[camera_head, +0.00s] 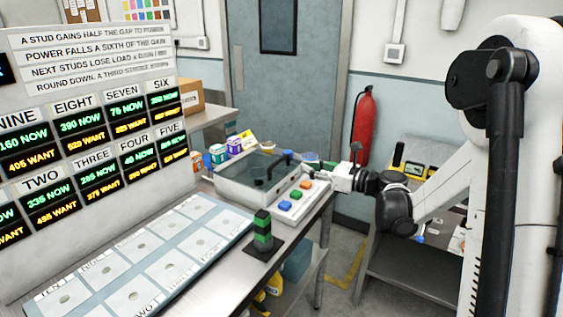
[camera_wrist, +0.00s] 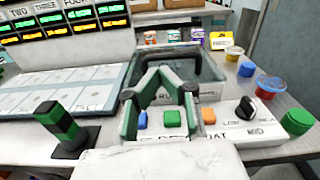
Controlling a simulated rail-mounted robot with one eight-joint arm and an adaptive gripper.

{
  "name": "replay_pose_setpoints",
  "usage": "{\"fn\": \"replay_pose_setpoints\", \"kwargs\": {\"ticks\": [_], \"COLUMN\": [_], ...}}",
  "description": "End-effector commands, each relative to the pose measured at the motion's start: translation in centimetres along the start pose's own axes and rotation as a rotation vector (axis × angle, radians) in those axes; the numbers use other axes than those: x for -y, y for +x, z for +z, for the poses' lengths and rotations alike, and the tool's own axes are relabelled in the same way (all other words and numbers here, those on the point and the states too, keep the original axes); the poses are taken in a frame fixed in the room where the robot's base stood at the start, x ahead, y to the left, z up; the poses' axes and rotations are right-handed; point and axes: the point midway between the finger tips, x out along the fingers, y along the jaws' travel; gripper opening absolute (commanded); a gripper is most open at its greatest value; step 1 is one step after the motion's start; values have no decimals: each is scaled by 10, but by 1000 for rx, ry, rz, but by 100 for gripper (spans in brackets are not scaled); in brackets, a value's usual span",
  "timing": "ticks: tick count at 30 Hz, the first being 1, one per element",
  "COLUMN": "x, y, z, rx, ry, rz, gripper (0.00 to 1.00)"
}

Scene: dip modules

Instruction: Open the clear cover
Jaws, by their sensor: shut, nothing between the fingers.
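The clear cover (camera_head: 262,163) lies over the light grey box (camera_head: 238,190) on the bench and looks closed. In the wrist view a dark bar-like frame (camera_wrist: 182,48) stands at the cover, behind my fingers. My gripper (camera_wrist: 163,74) is shut, with nothing visible between its green and grey fingers. Its tips appear in front of the cover in the wrist view; I cannot tell whether they touch it. In the head view my gripper (camera_head: 318,165) comes in from the right, beside the box, its tips hard to make out.
Blue, green and orange buttons (camera_wrist: 172,118) and a black knob (camera_wrist: 246,108) sit on the front panel. A black-and-green striped post (camera_head: 263,228) stands near the front edge. Small coloured tubs (camera_wrist: 271,87) stand at right. The marked tray (camera_head: 150,250) covers the left bench.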

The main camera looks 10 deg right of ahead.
Motion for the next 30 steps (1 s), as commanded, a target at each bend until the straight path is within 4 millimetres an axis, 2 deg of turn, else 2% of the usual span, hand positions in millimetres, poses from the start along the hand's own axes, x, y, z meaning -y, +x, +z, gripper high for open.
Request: {"fn": "replay_pose_setpoints", "kwargs": {"ticks": [3, 8, 11, 24, 30], "x": [10, 13, 13, 13, 13], "y": [-2, 2, 12, 81, 95], "z": [-7, -8, -7, -3, -2], "rx": [41, 59, 58, 56, 56], "ry": [63, 90, 89, 86, 86], "rz": [-5, -6, -4, -4, -6], "gripper": [0, 0, 0, 0, 0]}}
